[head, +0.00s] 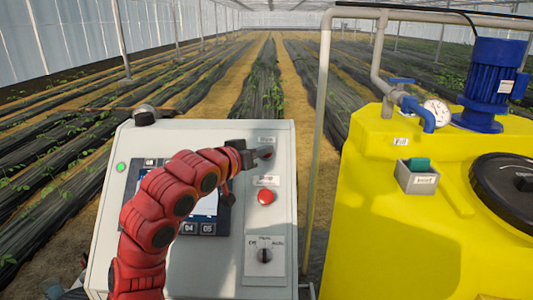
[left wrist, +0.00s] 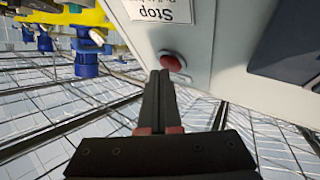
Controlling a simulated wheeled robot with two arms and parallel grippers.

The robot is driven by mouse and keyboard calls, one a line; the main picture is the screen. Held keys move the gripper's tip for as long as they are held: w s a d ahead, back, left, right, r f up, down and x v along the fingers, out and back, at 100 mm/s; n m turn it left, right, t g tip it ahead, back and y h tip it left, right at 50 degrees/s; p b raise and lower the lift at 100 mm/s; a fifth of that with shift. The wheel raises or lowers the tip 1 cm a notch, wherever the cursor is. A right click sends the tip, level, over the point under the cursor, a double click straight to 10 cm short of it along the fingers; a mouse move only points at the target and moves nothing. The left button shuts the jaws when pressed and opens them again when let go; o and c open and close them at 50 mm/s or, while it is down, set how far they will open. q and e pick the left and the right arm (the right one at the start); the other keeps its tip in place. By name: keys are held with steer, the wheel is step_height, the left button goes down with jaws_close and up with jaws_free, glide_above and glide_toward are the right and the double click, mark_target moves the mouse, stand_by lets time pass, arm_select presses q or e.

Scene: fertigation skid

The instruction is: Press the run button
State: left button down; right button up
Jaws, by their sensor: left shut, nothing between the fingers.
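The grey control panel (head: 225,270) stands in front of me. The upper button (head: 266,154), dull red, sits under the top label, which seems to read Run. The red stop button (head: 266,197) is lower, under its own label. My left gripper (head: 258,155) is shut and empty, its fingertips at the upper button and partly hiding it. In the left wrist view the closed fingertips (left wrist: 160,74) are at a red button (left wrist: 173,62), with a Stop label (left wrist: 160,8) close by. I cannot tell if they touch the button. My right gripper is not in view.
A selector switch (head: 265,256) sits low on the panel, and a screen (head: 205,205) is partly behind my left arm. A grey pipe (head: 318,150) rises right of the panel, beside a yellow tank (head: 385,240) with a blue motor (head: 490,85).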

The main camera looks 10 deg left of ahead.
arm_select(q)
steer(key=shift+s+d+r, duration=0.1)
steer(key=shift+s+r, duration=0.2)
steer(key=shift+r, duration=0.1)
steer(key=shift+s+b, duration=0.1)
steer(key=shift+b, duration=0.2)
steer(key=s+r+b, duration=0.1)
steer(key=r, duration=0.1)
steer(key=s+r+b, duration=0.1)
steer(key=s, duration=0.1)
steer(key=shift+d+r, duration=0.35)
